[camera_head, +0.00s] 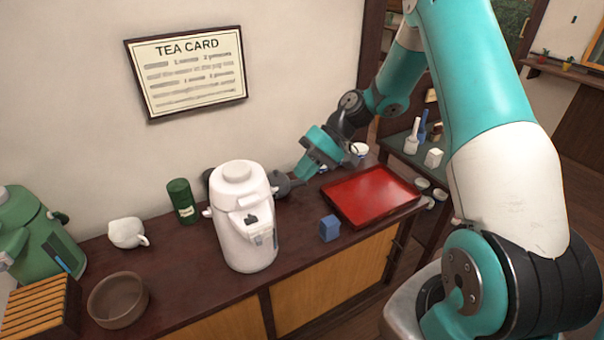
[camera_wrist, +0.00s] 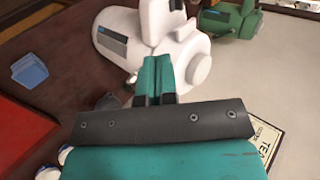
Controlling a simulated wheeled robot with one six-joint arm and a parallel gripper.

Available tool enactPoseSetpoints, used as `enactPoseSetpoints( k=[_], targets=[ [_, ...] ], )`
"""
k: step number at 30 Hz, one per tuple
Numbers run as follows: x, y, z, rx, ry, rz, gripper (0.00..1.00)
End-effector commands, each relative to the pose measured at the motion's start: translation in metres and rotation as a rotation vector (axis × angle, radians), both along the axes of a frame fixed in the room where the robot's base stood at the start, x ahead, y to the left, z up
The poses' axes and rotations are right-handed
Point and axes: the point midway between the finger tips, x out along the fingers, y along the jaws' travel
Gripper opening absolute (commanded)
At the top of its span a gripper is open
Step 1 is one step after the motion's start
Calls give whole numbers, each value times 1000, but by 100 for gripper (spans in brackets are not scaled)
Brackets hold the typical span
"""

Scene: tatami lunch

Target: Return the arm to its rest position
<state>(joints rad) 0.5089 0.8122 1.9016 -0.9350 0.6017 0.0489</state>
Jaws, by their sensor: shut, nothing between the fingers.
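My gripper (camera_head: 303,172) is at the end of the raised teal arm, above the back of the dark wooden counter (camera_head: 170,262) and to the right of the white hot-water pot (camera_head: 238,205). In the wrist view, its fingers (camera_wrist: 155,75) are together with nothing between them, and they point toward the white pot (camera_wrist: 115,35) behind them. A dark grey teapot (camera_head: 284,182) stands just below and left of the gripper, partly hidden. It is mostly covered by my gripper in the wrist view.
A red tray (camera_head: 370,196) lies at the counter's right end, with a blue block (camera_head: 329,228) in front of it. A green canister (camera_head: 181,200), white pitcher (camera_head: 125,233), brown bowl (camera_head: 118,300) and green machine (camera_head: 35,235) stand left. The wall with a tea card (camera_head: 187,72) is close behind.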

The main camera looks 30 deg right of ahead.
Motion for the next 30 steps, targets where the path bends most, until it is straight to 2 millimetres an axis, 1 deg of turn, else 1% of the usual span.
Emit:
enactPoseSetpoints(
  k=[8,11,14,17,18,20,21,23,24,26,27,30],
  targets=[
    [0,0,0,0,0,0,0],
    [-1,6,4,-10,-4,13,0],
    [-6,26,22,-46,-19,61,0],
    [-23,60,51,-115,-48,144,0],
    [-34,76,63,-147,-63,185,0],
    [-54,99,82,-195,-88,245,0],
    [-69,114,92,-226,-106,283,0],
    [-94,132,106,-269,-136,339,0],
    [-111,143,114,-297,-157,375,0],
    [-138,155,124,-336,-192,424,0],
    [-156,161,129,-359,-214,453,0],
    [-195,170,136,-404,-264,515,0]
  ],
)
